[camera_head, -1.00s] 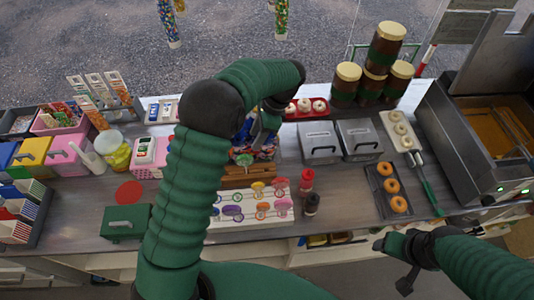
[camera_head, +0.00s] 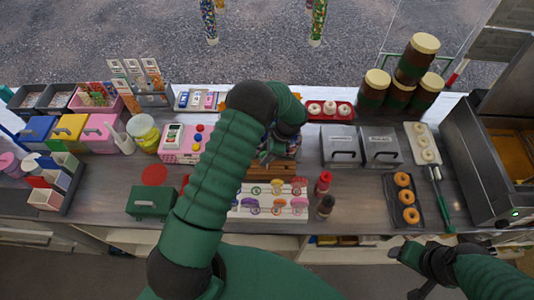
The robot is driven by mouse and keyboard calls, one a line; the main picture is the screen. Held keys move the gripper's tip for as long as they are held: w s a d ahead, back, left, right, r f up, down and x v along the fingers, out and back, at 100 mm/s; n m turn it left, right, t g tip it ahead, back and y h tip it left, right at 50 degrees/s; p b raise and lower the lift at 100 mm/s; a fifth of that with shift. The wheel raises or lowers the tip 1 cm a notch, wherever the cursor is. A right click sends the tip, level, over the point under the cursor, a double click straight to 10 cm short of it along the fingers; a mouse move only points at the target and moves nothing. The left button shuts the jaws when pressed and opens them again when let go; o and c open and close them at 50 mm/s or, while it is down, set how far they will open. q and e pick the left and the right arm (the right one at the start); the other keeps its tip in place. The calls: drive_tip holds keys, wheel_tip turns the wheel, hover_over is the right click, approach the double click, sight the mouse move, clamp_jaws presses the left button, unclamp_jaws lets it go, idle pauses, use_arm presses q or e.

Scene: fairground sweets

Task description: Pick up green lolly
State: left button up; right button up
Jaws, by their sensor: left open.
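My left gripper (camera_head: 268,156) is open above the wooden stand (camera_head: 262,172) behind the white lolly board. My forearm and wrist cover part of this area. Several lollies in purple, yellow, orange and pink lie on the white board (camera_head: 243,213) in front of the stand. My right gripper (camera_head: 412,268) is low at the right, in front of the counter, away from the lollies; its jaw state is unclear.
Grey lidded boxes (camera_head: 340,147) and a tray of orange doughnuts (camera_head: 390,187) are further right. A green box (camera_head: 150,202) is on the left. The counter between bottles and doughnuts is clear.

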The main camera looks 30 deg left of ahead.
use_arm(q)
drive_tip(key=shift+x, duration=0.8)
drive_tip(key=shift+d, duration=0.1)
clamp_jaws()
